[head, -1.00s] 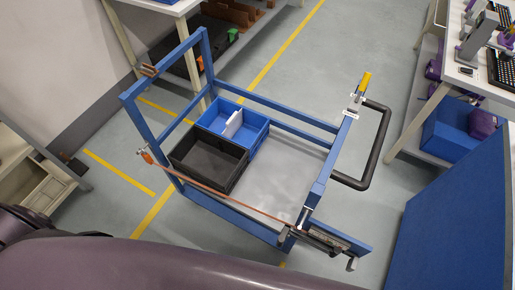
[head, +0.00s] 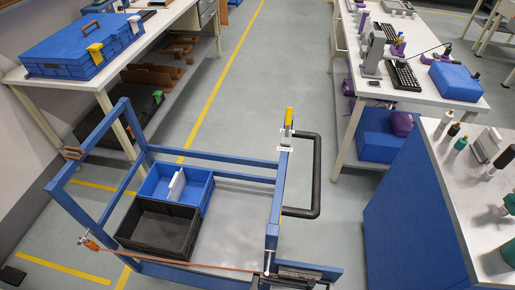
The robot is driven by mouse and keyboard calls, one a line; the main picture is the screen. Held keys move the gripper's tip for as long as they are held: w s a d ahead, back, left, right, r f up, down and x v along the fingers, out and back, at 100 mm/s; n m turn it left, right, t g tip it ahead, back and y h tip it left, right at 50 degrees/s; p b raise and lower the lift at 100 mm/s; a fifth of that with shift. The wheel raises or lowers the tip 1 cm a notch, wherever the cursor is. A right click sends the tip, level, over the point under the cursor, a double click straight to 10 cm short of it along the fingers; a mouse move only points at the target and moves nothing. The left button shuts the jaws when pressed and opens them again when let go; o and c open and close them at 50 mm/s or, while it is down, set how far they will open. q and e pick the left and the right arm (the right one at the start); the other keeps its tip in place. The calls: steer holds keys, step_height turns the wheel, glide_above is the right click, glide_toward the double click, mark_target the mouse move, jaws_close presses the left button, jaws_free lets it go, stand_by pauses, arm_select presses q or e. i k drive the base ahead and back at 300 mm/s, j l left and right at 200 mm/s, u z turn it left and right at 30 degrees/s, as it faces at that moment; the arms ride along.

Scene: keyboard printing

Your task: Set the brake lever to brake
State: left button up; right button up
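The brake lever (head: 289,117) has a yellow handle and sits at the top of the blue cart's (head: 225,157) right post, near the black push handle (head: 316,178). The lever points away from me, roughly in line with the blue bar. White label plates (head: 286,133) lie just below it; their writing is too small to read.
The cart holds a black crate (head: 160,205) and a blue crate (head: 200,178). An orange strap (head: 180,261) crosses its near side. A bench (head: 406,106) and a blue-sided counter (head: 405,215) stand right. Another table (head: 150,40) stands left. Floor beyond the cart is clear.

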mark_target(289, 111)
steer(key=j+z, duration=0.4)
steer(key=j, duration=0.15)
steer(key=j+z, duration=0.4)
steer(key=k+j+z, duration=0.2)
steer(key=j+z, duration=0.25)
steer(key=j, duration=0.15)
